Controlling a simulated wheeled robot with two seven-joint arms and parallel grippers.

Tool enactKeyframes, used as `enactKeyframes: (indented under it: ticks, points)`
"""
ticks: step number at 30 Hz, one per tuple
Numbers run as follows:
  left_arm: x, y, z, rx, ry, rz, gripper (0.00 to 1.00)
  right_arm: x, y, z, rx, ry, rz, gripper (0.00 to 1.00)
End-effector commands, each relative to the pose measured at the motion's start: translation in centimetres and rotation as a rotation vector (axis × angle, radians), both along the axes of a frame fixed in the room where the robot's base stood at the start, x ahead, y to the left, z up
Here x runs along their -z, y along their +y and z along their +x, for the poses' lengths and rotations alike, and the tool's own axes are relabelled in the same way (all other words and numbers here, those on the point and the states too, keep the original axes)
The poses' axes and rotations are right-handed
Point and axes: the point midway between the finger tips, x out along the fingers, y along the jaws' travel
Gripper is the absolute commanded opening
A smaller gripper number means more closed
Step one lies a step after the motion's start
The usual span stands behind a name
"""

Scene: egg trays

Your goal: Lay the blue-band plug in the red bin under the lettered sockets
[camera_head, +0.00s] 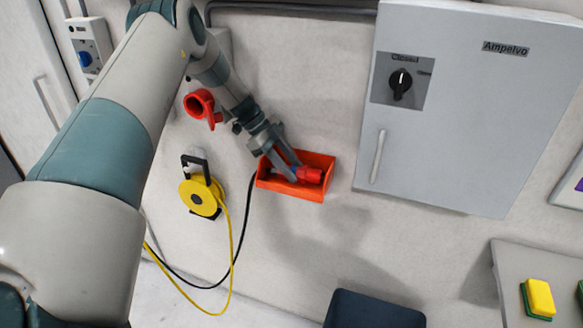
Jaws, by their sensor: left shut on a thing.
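The red bin (290,187) is an open orange-red box on the wall, in the middle of the head view. My left gripper (291,170) reaches down into the bin's opening from the upper left. It is shut on a red plug (311,174), which lies inside the bin's outline. A small patch of blue shows between the fingers at the plug's near end. I cannot tell whether the plug touches the bin floor. A red socket (200,105) with an open lid is on the wall up and left of the bin, partly beside my arm. My right gripper is out of view.
A grey cabinet (470,110) with a black rotary switch (400,84) hangs right of the bin. A yellow cable reel (200,198) hangs lower left, with yellow and black cables looping below. A dark blue object (372,310) stands below. A yellow sponge-like block (540,297) lies lower right.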

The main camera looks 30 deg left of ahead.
Motion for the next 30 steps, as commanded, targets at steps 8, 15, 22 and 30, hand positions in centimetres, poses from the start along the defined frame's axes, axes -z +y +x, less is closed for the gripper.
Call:
enactKeyframes:
  ticks: [8, 15, 22, 30]
  points:
    - [0.0, 0.0, 0.0, -0.001, -0.001, -0.001, 0.44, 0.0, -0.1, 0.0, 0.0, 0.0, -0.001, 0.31]
    - [0.0, 0.0, 0.0, 0.0, 0.0, 0.0, 0.56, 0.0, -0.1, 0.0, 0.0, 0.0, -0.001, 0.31]
    - [-0.1, 0.0, 0.0, 0.0, 0.0, 0.0, 0.56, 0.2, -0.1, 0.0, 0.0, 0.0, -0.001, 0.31]
    - [-1.8, 0.0, 0.0, 0.0, -0.003, 0.0, 0.56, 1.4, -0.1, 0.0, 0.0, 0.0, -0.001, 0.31]
